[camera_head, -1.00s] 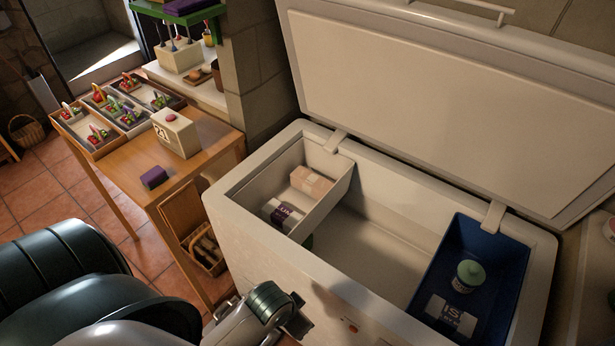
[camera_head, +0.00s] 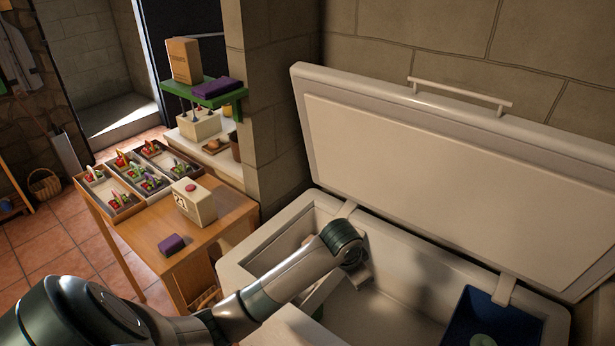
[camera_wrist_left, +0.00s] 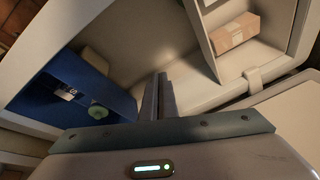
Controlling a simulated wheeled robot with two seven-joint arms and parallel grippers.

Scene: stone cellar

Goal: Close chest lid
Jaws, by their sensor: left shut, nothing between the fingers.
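The white chest freezer (camera_head: 248,255) stands open at the right in the head view. Its lid (camera_head: 440,150) is raised and leans back toward the stone wall. A bar handle (camera_head: 460,92) runs along the lid's top edge. My left arm reaches over the chest's front rim, with its wrist above the opening; the fingertips are hard to make out there. In the left wrist view my left gripper (camera_wrist_left: 161,82) is shut and empty, with the chest interior behind it. Part of the lid (camera_wrist_left: 275,125) shows at lower right there. My right gripper is not in view.
A blue bin (camera_wrist_left: 80,85) holding a green-lidded jar (camera_wrist_left: 98,112) and a pale compartment with a pinkish package (camera_wrist_left: 235,32) sit inside the chest. A wooden table (camera_head: 215,235) with vegetable trays and a calendar box (camera_head: 194,202) stands left of the chest.

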